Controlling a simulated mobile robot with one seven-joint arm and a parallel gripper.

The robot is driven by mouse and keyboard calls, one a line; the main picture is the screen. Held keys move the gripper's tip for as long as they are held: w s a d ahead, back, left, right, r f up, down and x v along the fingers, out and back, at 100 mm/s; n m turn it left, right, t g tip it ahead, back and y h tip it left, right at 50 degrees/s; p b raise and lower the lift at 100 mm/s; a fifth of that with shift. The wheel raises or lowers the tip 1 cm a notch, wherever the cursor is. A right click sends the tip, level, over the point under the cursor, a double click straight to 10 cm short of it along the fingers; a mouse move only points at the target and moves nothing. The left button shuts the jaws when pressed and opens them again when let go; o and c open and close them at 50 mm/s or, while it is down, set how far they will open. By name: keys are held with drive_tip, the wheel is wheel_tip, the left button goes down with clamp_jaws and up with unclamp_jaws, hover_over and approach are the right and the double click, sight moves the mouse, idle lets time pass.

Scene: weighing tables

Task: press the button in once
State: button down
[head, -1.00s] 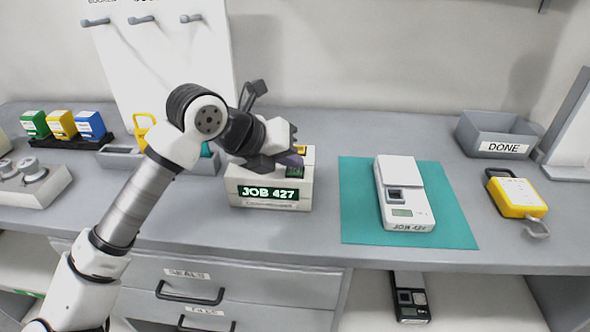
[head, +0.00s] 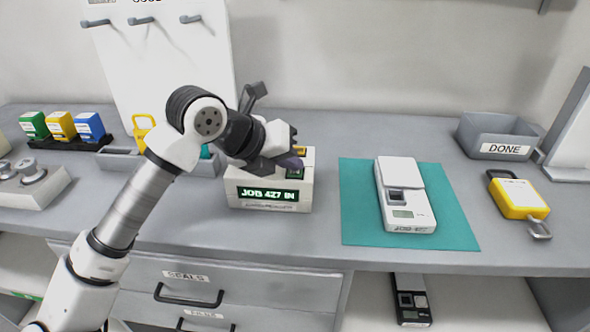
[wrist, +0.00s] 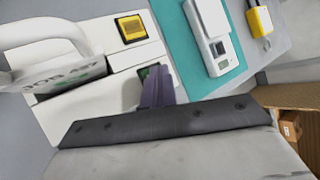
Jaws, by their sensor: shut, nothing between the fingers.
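The white box (head: 234,190) stands on the counter left of the teal mat, and its lit display (head: 268,195) reads "JOB 427 IN". My gripper (head: 297,163) is shut and empty, low over the box. In the wrist view the purple fingertips (wrist: 157,86) are at the green button and cover part of it. I cannot tell whether they touch it.
A white scale (head: 405,180) labelled JOB 427 sits on the teal mat (head: 357,205). A yellow padlock-shaped tag (head: 518,199) and a grey DONE bin (head: 497,133) are at right. Coloured blocks (head: 61,125) stand at far left. Bare counter lies between the box and mat.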

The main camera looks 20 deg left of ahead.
sight(290, 174)
drive_tip(key=shift+r, duration=0.75)
drive_tip(key=shift+r+p, duration=1.25)
drive_tip(key=shift+r, duration=1.25)
